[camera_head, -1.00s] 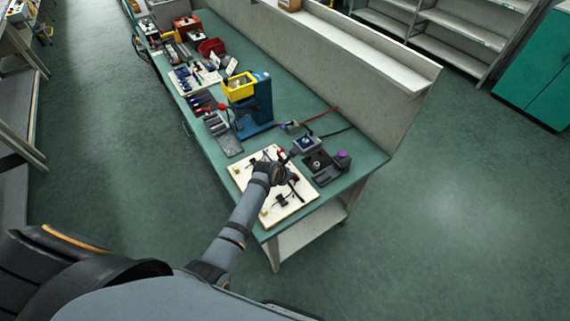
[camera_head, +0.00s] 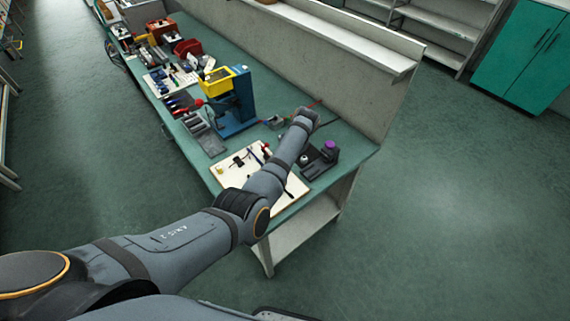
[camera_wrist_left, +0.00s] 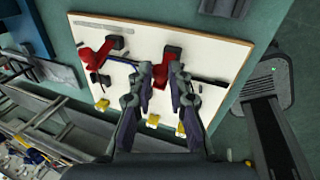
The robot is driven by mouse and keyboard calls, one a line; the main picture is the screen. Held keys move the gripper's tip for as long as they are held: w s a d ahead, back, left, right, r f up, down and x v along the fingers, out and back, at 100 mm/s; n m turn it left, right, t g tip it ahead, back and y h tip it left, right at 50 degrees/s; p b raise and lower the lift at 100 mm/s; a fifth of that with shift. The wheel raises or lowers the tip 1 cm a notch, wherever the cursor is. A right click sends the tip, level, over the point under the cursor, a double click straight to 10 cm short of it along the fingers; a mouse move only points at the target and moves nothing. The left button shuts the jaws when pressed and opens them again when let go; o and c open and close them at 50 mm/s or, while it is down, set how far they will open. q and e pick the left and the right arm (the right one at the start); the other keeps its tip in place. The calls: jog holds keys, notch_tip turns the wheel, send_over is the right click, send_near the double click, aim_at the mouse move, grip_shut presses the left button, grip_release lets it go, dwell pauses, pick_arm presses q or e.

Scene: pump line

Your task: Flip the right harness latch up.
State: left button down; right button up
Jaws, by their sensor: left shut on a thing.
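The white harness board (camera_head: 232,178) lies on the green bench, partly covered by my left arm in the head view. The board (camera_wrist_left: 215,60) fills the middle of the left wrist view. Its right red latch (camera_wrist_left: 168,65) has a dark base and sits between the fingertips of my left gripper (camera_wrist_left: 164,80), which is shut on it. How far the latch is tilted is unclear. Another red latch (camera_wrist_left: 97,55) stands to the left, clear of the fingers. My right gripper is not in view.
Yellow clips (camera_wrist_left: 152,121) line the board's lower edge. A blue press with a yellow bin (camera_head: 217,82) stands beyond the board. A dark fixture with a purple knob (camera_head: 329,146) is close on the right. A low wall (camera_head: 340,75) backs the bench.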

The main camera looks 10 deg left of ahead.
pick_arm(q)
jog(key=shift+d, duration=0.1)
jog(key=shift+f, duration=0.1)
dwell(0.3)
jog(key=c, duration=1.3)
grip_release()
jog(key=shift+w, duration=0.1)
jog(key=shift+o, duration=0.2)
notch_tip(320, 180, up, 10)
